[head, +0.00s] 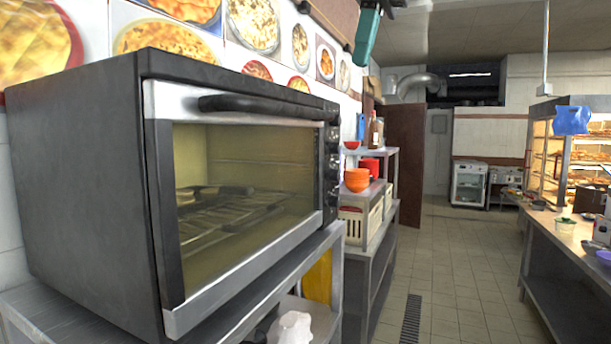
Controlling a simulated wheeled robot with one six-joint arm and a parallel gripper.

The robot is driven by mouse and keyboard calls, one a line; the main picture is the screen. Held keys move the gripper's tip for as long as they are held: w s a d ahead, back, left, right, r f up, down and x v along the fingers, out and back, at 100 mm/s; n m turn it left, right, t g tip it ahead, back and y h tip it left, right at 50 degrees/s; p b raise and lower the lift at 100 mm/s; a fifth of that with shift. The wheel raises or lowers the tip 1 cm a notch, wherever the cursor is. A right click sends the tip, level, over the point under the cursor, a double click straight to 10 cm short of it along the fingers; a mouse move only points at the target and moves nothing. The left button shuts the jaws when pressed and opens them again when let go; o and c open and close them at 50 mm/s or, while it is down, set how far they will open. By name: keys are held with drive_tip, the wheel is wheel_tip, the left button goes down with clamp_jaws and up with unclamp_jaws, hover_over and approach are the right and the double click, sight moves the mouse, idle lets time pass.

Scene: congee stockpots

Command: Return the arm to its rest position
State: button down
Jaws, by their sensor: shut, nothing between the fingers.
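My arm and gripper cannot be made out in the head view. A teal piece (367,38) with a dark part above it shows at the top edge, and I cannot tell what it is. No stockpot can be made out.
A large black oven (80,180) with a closed glass door fills the left, on a metal stand (335,250). Beyond it, a shelf unit (378,240) holds orange bowls (357,179). A counter (548,222) with a lit food cabinet runs along the right. The tiled floor (455,270) between is clear.

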drive_tip(key=w+d+f+n, duration=0.2)
drive_tip(key=d+f+n, duration=0.1)
drive_tip(key=f+n, duration=1.25)
drive_tip(key=s+d+f+n+h, duration=0.1)
drive_tip(key=s+d+f+n, duration=0.3)
drive_tip(key=s+f, duration=0.7)
drive_tip(key=s+d+f+n+h, duration=0.1)
drive_tip(key=s+d+f+n, duration=0.3)
drive_tip(key=f, duration=1.3)
drive_tip(key=s+d, duration=0.3)
drive_tip(key=s, duration=0.3)
drive_tip(key=shift+s+d, duration=0.2)
drive_tip(key=shift+s, duration=0.15)
